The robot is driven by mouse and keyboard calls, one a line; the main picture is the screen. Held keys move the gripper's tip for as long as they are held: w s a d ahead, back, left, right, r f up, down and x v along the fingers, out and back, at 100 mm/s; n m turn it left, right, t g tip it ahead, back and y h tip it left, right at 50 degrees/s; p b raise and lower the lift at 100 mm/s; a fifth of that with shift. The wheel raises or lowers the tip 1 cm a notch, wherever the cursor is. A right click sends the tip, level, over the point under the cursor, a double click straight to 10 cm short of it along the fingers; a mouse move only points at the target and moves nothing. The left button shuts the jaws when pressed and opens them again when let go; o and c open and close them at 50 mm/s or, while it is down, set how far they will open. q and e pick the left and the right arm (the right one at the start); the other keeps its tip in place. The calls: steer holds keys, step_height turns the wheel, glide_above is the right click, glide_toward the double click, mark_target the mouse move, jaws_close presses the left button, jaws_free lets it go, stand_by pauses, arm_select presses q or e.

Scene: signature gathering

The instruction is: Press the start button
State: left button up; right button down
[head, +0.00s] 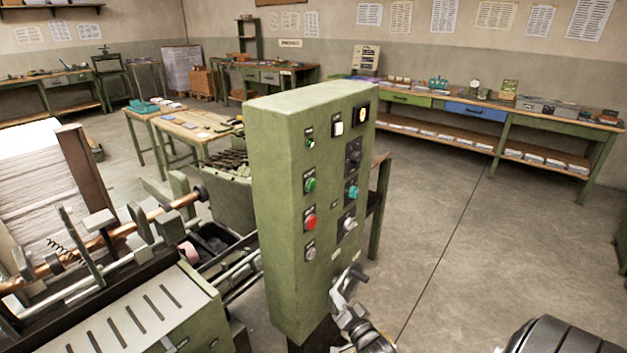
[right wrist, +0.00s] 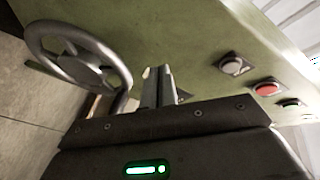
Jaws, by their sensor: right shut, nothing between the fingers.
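The green control cabinet (head: 285,120) stands in the middle of the head view. Its front carries a green button (head: 310,185), a red button (head: 310,221) below it, and a grey one (head: 309,252) lowest in that column. My right gripper (head: 348,298) is low by the cabinet front, below the buttons. In the right wrist view its fingers (right wrist: 157,87) are together and empty; contact with the panel cannot be told. The red (right wrist: 267,89) and grey (right wrist: 235,66) buttons show there to the right, the green one (right wrist: 290,103) at the edge. My left gripper is out of view.
A metal handwheel (right wrist: 88,72) is left of the fingers in the wrist view. Workbenches (head: 560,128) line the walls. The floor (head: 480,240) right of the cabinet is mostly clear.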

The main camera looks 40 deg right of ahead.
step_height(320, 180, up, 19)
steer(key=d+m+t+p, duration=0.1)
steer(key=m+t, duration=0.2)
steer(key=t, duration=0.2)
steer(key=m+t+p, duration=0.1)
steer(key=m+t, duration=0.1)
steer(key=t, duration=0.1)
glide_toward(311, 185)
steer(key=s+d+r, duration=0.5)
steer(key=shift+w+a+f, duration=0.15)
steer(key=shift+a+f, duration=0.05)
steer(key=shift+w, duration=0.15)
steer(key=w+a+b, duration=0.1)
steer(key=w+a, duration=0.1)
steer(key=w, duration=0.6)
steer(key=shift+a, duration=0.25)
steer(key=shift+w, duration=0.25)
steer(key=shift+w+a, duration=0.15)
steer(key=shift+w, duration=0.1)
